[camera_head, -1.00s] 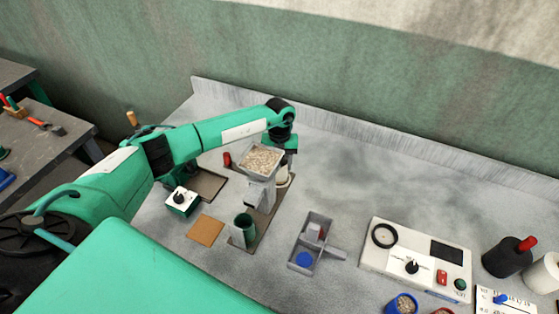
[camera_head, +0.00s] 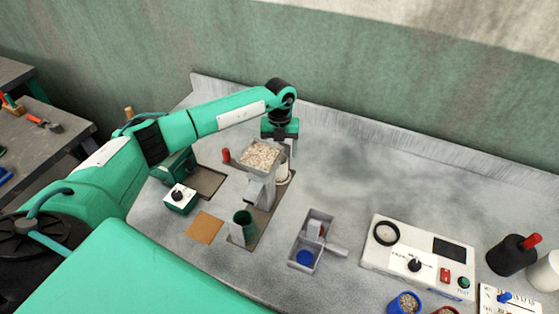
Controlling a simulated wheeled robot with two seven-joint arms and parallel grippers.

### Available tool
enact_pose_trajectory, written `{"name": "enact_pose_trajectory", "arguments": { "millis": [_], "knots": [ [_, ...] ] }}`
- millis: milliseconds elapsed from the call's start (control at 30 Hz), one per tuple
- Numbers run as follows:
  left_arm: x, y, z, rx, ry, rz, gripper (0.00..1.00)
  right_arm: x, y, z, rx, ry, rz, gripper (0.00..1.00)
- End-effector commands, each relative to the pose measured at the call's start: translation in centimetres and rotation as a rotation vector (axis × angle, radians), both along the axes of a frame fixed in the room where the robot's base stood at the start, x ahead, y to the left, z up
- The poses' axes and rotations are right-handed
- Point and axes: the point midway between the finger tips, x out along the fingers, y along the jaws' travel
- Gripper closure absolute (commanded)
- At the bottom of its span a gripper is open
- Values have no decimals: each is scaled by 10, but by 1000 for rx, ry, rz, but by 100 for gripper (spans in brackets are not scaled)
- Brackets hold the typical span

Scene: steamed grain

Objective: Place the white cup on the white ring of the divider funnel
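The grey divider funnel (camera_head: 258,188) stands upright on a brown base plate, its square top tray (camera_head: 262,157) full of pale grain. A white cylindrical piece (camera_head: 283,171), apparently the cup, stands just behind and right of the tray, partly hidden by it. I cannot make out the white ring or tell it from the cup. My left gripper (camera_head: 282,147) points down above the white piece. Its right finger shows at the outer side, spread wide; the other is mostly hidden. It appears open and empty. My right gripper is not in view.
A dark green cup (camera_head: 243,224) stands in front of the funnel. A white-and-green knob box (camera_head: 181,198) and brown pad (camera_head: 204,228) lie left. A grey divided tray (camera_head: 316,236) and white instrument (camera_head: 418,262) stand right. The back right of the bench is clear.

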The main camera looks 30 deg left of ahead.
Motion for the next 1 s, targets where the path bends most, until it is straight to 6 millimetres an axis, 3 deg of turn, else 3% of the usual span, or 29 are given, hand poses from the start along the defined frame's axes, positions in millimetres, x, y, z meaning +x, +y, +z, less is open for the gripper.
{"name": "enact_pose_trajectory", "arguments": {
  "millis": [100,400,1000],
  "knots": [
    [4,2,23,0,-5,-1,29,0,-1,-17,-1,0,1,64],
    [8,4,70,-1,-2,0,29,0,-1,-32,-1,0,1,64],
    [8,4,77,0,0,0,29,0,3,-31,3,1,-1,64]
  ]
}}
